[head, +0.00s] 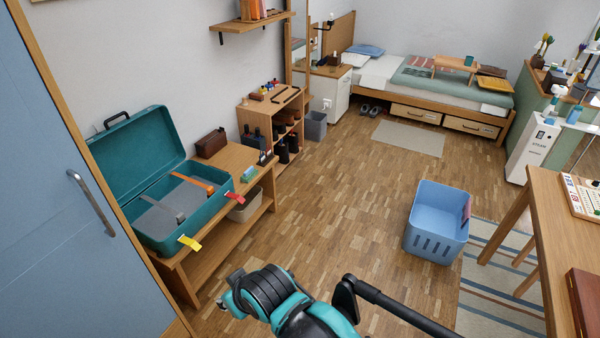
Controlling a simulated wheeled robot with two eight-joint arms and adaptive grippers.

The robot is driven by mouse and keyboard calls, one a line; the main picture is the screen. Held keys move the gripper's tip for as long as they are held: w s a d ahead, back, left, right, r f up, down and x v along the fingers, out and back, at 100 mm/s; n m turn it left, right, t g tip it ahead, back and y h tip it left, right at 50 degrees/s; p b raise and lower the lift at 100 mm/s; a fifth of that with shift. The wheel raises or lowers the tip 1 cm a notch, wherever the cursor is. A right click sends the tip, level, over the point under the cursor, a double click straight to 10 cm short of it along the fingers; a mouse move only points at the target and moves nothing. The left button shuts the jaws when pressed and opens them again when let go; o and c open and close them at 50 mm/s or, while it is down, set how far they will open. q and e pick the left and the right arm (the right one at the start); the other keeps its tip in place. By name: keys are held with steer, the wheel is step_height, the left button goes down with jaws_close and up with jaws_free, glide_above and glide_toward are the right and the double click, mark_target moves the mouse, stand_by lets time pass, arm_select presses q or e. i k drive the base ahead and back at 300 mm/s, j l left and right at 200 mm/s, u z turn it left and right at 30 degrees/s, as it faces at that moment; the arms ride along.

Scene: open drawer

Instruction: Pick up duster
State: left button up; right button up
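I cannot pick out a duster with certainty in the head view. Small items stand on the right-hand dresser (545,75) and on the low shelf unit (262,108), too small to tell apart. A teal and black jointed form (290,300) fills the bottom middle, with a black rod running right from it. It looks like part of my arm, but I cannot be sure. No gripper fingers can be made out.
An open teal suitcase (125,135) rests on a wooden bench (215,255) at left, beside a blue wardrobe door (70,210). A blue basket (436,235) stands on the floor near a wooden table (550,225).

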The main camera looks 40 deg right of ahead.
mark_target(250, 172)
steer(key=z, duration=1.15)
steer(key=u, duration=1.15)
steer(key=i+l, duration=0.15)
steer(key=l, duration=0.2)
steer(key=i+l+u, duration=0.1)
steer(key=i+l, duration=0.25)
steer(key=l, duration=0.3)
steer(key=i+l+u, duration=0.1)
steer(key=l, duration=0.25)
steer(key=i+l, duration=0.2)
steer(key=l, duration=0.15)
steer(key=i+l+u, duration=0.1)
steer(key=l, duration=0.25)
steer(key=i+l, duration=0.2)
steer(key=l, duration=0.15)
steer(key=i+l+u, duration=0.1)
steer(key=l, duration=0.25)
